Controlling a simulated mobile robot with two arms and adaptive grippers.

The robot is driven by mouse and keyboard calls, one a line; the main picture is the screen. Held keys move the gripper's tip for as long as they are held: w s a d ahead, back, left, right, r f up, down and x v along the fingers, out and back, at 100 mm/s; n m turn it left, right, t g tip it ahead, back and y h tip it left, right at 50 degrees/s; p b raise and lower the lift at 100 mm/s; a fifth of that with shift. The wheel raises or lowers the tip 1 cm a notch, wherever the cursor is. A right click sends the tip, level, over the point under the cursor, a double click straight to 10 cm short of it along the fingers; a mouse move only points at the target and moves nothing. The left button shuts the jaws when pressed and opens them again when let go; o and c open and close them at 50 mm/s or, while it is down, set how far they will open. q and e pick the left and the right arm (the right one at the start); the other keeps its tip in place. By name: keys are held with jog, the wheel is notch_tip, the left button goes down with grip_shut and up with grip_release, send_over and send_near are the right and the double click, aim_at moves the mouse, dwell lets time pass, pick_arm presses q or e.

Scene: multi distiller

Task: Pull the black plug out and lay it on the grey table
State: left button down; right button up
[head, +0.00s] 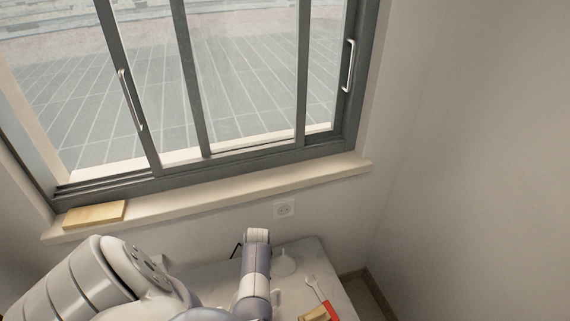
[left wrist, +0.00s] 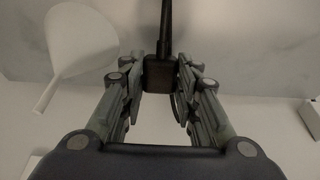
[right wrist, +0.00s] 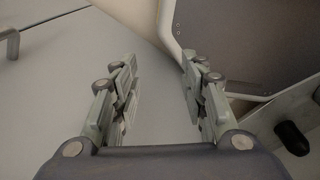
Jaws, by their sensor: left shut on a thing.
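In the left wrist view the black plug (left wrist: 160,74) sits between the fingertips of my left gripper (left wrist: 158,66), which is shut on it. Its black cord (left wrist: 166,25) runs away from it to the top edge. The grey table (left wrist: 250,40) shows behind it; I cannot tell whether the plug touches it. In the head view the wall socket (head: 284,210) is empty, above the grey table (head: 212,284). My left forearm hides the gripper and plug there. My right gripper (right wrist: 155,70) is open and empty in the right wrist view.
A white funnel-like piece (head: 285,263) lies on the table right of my arm; it also shows in the left wrist view (left wrist: 80,40). A wrench (head: 316,286) and a red item (head: 331,310) lie nearer. A wooden block (head: 95,214) rests on the sill.

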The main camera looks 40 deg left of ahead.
pick_arm(q)
jog(key=shift+f+b, duration=0.6)
jog(key=shift+f, duration=0.35)
jog(key=c, duration=1.1)
grip_release()
jog(key=a+p+v, duration=0.1)
jog(key=p+v, duration=0.3)
jog(key=v, duration=0.2)
jog(key=w+a+p+v, duration=0.1)
jog(key=p+v, duration=0.3)
jog(key=v, duration=0.2)
jog(key=a+r+p+v, duration=0.1)
jog(key=p+v, duration=0.3)
jog(key=v, duration=0.3)
jog(key=shift+w, duration=0.25)
